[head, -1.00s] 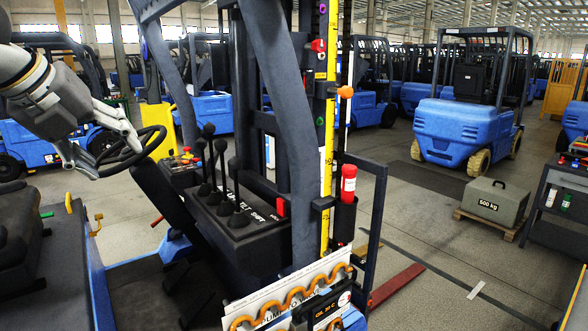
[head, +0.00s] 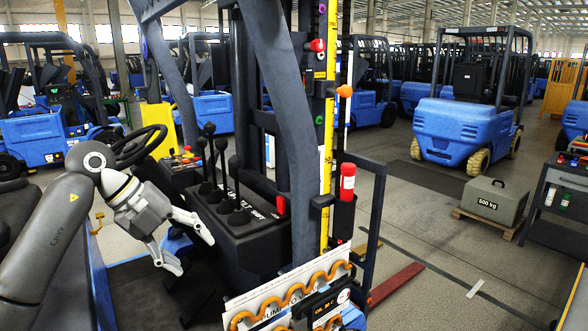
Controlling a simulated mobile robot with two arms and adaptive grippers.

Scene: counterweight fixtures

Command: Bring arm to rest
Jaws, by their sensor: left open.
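My left gripper (head: 194,249) is open and empty in the head view. It hangs low at the left, in front of the black lever console (head: 250,228) of the near forklift. Its fingers point right and down, over the forklift's floor area. I cannot tell whether a finger touches the console's side. My left arm comes in from the lower left. The black levers (head: 222,165) stand upright on the console, just beyond the gripper. My right gripper is not in view.
The steering wheel (head: 140,146) is behind my left wrist. A dark frame post (head: 295,130) and a yellow scale strip (head: 328,130) rise right of the console. A grey 500 kg block (head: 495,201) sits on a pallet at the right. Open floor lies between.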

